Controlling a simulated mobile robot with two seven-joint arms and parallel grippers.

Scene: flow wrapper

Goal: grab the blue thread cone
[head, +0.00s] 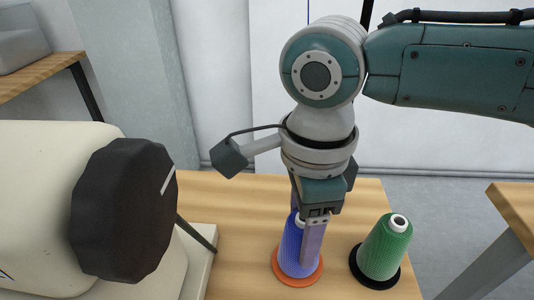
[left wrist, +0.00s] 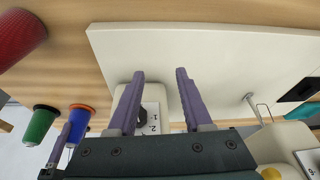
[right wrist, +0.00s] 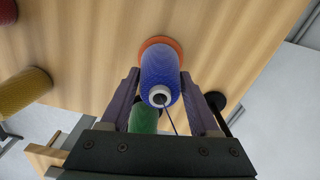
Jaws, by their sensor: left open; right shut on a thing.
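The blue thread cone (head: 291,244) stands upright on an orange base (head: 297,276) on the wooden table in the head view. My right gripper (head: 310,245) comes down from above and is shut on it. In the right wrist view the blue cone (right wrist: 160,75) sits between the two fingers (right wrist: 163,100), with its white top and a dark thread facing the camera. In the left wrist view my left gripper (left wrist: 155,85) is open and empty, in front of a cream machine plate. The blue cone (left wrist: 79,122) there is small and partly hidden by a right finger.
A green thread cone (head: 386,248) on a black base stands close to the right of the blue one. A cream machine with a black knob (head: 122,210) fills the left. A red cone (left wrist: 18,38) and a yellow cone (right wrist: 27,90) stand elsewhere on the table.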

